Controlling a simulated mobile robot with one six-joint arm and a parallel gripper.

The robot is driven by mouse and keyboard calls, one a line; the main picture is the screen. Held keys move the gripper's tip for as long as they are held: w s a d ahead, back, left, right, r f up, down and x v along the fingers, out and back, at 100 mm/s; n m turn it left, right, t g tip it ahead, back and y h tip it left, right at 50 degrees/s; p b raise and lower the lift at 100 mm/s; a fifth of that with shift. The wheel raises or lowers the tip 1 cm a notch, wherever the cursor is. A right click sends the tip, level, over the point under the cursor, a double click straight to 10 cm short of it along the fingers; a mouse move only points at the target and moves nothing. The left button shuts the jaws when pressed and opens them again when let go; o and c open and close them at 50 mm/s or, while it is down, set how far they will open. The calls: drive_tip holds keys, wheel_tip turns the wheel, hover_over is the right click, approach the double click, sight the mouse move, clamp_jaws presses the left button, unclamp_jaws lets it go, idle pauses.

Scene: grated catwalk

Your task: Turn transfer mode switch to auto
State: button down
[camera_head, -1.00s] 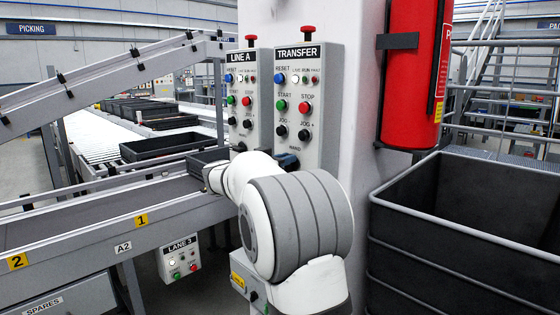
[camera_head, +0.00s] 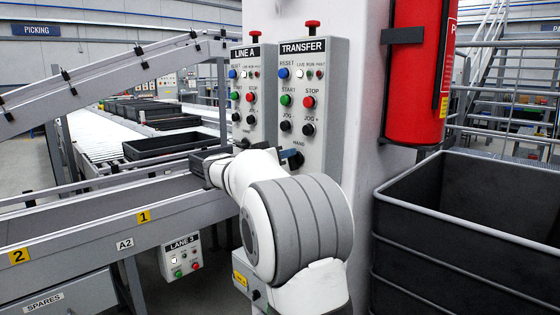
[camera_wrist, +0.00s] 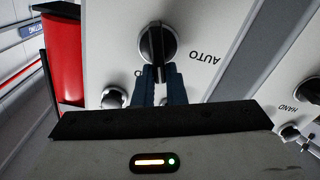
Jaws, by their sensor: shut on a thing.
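The transfer mode switch (camera_wrist: 157,42) is a black rotary knob on the light grey TRANSFER panel (camera_head: 325,66). In the wrist view its grip ridge stands roughly upright in the picture. The AUTO label (camera_wrist: 208,56) reads upside down to its right, and a label on its left is mostly hidden by a finger. My gripper (camera_wrist: 158,70) is shut on the knob, with its dark blue fingers on either side of the ridge. In the head view the gripper (camera_head: 290,154) is at the panel's lower part, below the HAND label, and partly covers the knob.
The LINE A panel (camera_head: 244,95) with similar buttons stands close on the left. The conveyor (camera_head: 90,215) runs at the left. A red cylinder (camera_head: 414,90) hangs on the right of the pillar, above a large dark bin (camera_head: 440,240).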

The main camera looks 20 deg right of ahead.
drive_tip(key=shift+w+f+n+p, duration=0.2)
drive_tip(key=shift+f+n+p, duration=0.15)
drive_tip(key=shift+n, duration=1.95)
drive_tip(key=shift+w+f+n+p, duration=0.15)
drive_tip(key=shift+f+n+p, duration=0.15)
drive_tip(key=shift+n, duration=2)
drive_tip(key=shift+w+f+n+p, duration=0.2)
drive_tip(key=shift+f+n+p, duration=0.15)
drive_tip(key=shift+n, duration=1.95)
drive_tip(key=shift+f, duration=0.1)
drive_tip(key=c, duration=1.6)
unclamp_jaws()
drive_tip(key=shift+d, duration=0.1)
drive_tip(key=shift+c, duration=0.2)
drive_tip(key=shift+o, duration=0.8)
